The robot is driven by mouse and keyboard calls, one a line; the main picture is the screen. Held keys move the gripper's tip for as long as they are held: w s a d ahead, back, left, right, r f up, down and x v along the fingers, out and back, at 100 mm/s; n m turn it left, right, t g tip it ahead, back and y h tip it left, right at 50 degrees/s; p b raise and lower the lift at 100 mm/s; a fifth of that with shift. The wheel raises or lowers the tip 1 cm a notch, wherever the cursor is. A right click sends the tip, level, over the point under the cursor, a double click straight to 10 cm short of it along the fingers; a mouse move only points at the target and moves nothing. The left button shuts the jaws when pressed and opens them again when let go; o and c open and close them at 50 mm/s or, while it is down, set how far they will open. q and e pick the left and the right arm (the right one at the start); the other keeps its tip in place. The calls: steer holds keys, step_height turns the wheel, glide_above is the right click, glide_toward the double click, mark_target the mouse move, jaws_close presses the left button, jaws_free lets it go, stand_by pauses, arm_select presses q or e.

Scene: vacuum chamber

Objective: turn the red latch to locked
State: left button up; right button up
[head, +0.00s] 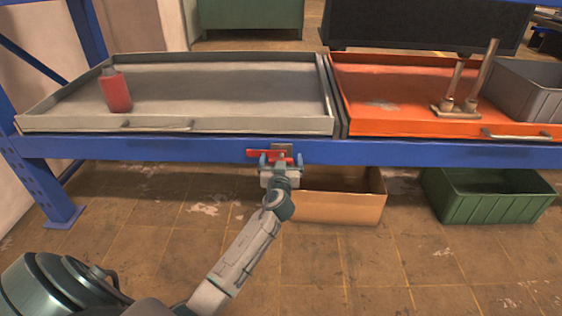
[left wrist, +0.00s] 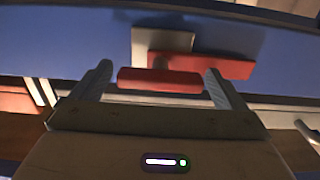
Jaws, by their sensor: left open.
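The red latch (head: 259,154) sits on the front of the blue shelf beam, beside a small grey plate (head: 284,147). Its bar lies level in the head view. In the left wrist view the red bar (left wrist: 215,66) lies against the blue beam, and a nearer red handle piece (left wrist: 160,80) shows between my fingers. My left gripper (head: 281,158) is open at the latch, one finger on each side of the handle piece. I cannot tell whether the fingers touch it. It also shows in the left wrist view (left wrist: 158,75). My right gripper is not in view.
Above the blue beam (head: 400,153) are a grey tray (head: 230,125) with a red bottle (head: 117,92) and an orange tray (head: 390,125) with metal posts (head: 458,100). Below stand a cardboard box (head: 340,208) and a green crate (head: 485,207). The floor in front is clear.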

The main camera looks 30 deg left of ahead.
arm_select(q)
steer(key=c, duration=1.4)
